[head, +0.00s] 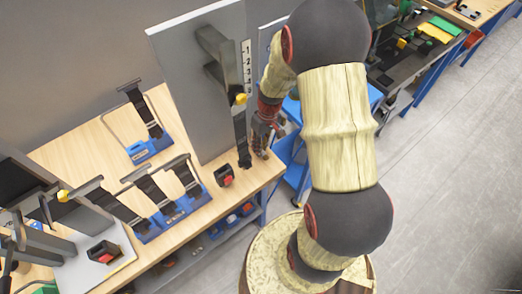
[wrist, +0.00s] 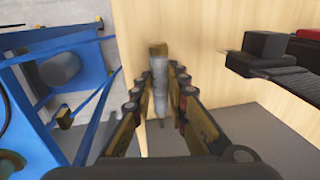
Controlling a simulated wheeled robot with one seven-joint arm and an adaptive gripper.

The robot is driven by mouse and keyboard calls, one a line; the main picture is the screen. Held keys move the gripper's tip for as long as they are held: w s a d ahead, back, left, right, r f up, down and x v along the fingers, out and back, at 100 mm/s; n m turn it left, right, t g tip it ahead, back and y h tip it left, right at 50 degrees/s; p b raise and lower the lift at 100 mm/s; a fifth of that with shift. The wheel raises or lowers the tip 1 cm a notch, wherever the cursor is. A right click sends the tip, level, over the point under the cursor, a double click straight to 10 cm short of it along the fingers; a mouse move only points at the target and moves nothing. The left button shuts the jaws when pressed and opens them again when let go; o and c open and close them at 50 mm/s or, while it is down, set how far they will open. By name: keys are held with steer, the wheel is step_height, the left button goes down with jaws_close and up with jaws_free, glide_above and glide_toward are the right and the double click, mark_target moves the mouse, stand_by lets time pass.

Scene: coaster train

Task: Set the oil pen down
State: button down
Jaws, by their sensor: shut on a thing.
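The oil pen (wrist: 160,78), a slim grey cylinder with a brownish end, stands between the fingers of my gripper (wrist: 158,86) in the wrist view. My gripper is shut on it. Pale wooden bench top shows behind the pen; whether its end touches the wood I cannot tell. In the head view my gripper (head: 262,140) is small and dark at the right end of the wooden bench (head: 262,170), beside a tall grey panel. The pen is too small to make out clearly there.
The grey panel (head: 185,90) stands upright just left of my gripper. A small black and red block (head: 224,175) lies on the bench near it. Blue racks with dark straps (head: 165,215) stand further left. A blue frame (wrist: 60,75) is beyond the bench edge.

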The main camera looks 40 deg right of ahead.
steer(key=shift+f, duration=1.15)
steer(key=shift+d+f, duration=0.1)
steer(key=shift+f, duration=0.1)
steer(key=c, duration=1.7)
jaws_free()
steer(key=shift+c, duration=0.2)
steer(key=shift+r, duration=0.1)
step_height(320, 180, up, 12)
steer(key=d+p, duration=0.1)
steer(key=shift+d+p, duration=0.3)
steer(key=shift+d, duration=0.1)
